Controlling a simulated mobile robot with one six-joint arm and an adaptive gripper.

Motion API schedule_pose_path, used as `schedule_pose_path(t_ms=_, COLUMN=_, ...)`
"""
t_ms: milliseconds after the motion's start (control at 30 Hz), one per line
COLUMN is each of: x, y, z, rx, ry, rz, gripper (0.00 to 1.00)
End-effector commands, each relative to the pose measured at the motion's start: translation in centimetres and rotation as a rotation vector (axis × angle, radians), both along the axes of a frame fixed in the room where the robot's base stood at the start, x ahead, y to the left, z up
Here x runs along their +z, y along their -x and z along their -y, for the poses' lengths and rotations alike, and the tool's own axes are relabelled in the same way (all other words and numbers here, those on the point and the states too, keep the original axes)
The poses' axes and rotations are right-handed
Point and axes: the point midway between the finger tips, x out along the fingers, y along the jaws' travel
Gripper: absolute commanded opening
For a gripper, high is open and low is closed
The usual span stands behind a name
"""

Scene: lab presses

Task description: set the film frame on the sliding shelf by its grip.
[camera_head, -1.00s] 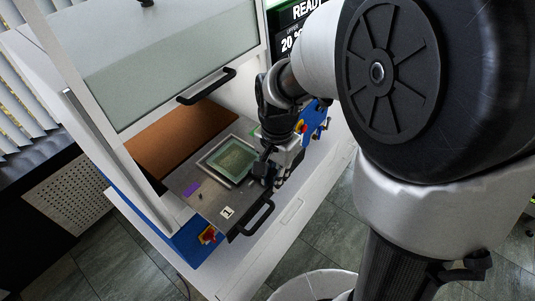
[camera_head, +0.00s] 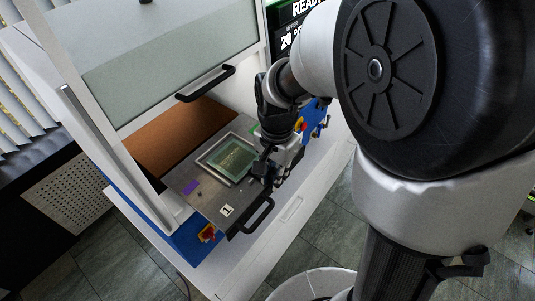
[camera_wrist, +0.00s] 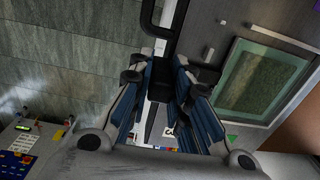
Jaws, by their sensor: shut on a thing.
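The film frame (camera_head: 231,160), a green translucent sheet with a pale rim, is over the sliding shelf (camera_head: 185,172), a grey metal plate. It overlaps a light rectangular border there; I cannot tell whether it touches the shelf. My gripper (camera_head: 264,172) is at the frame's right side. In the wrist view, my gripper (camera_wrist: 172,90) has its blue-padded fingers closed about a dark block (camera_wrist: 160,86), which looks like the frame's grip. The frame's green sheet (camera_wrist: 252,82) lies to the right there. The grip is mostly hidden in the head view.
The shelf's black handle (camera_head: 258,217) juts out at the front. A raised glass door (camera_head: 165,70) with a black handle (camera_head: 207,84) stands above. A brown pad (camera_head: 180,138) lies behind the shelf. A purple tag (camera_head: 191,187) and a white label (camera_head: 227,210) are on the shelf.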

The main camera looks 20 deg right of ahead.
Motion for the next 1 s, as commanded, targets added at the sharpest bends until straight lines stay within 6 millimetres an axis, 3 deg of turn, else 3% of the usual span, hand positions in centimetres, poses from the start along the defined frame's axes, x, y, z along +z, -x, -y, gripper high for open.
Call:
schedule_pose_path(t_ms=267, x=-0.36, y=-0.1, z=-0.01, rx=0.0, ry=0.0, rz=0.004, gripper=0.0)
schedule_pose_path(t_ms=300, x=-0.3, y=-0.1, z=-0.01, rx=0.0, ry=0.0, rz=0.004, gripper=0.21)
schedule_pose_path(t_ms=600, x=-0.33, y=-0.04, z=-0.01, rx=0.0, ry=0.0, rz=0.001, gripper=0.41)
schedule_pose_path(t_ms=1000, x=0.13, y=-0.02, z=0.01, rx=0.0, ry=0.0, rz=0.001, gripper=0.41)
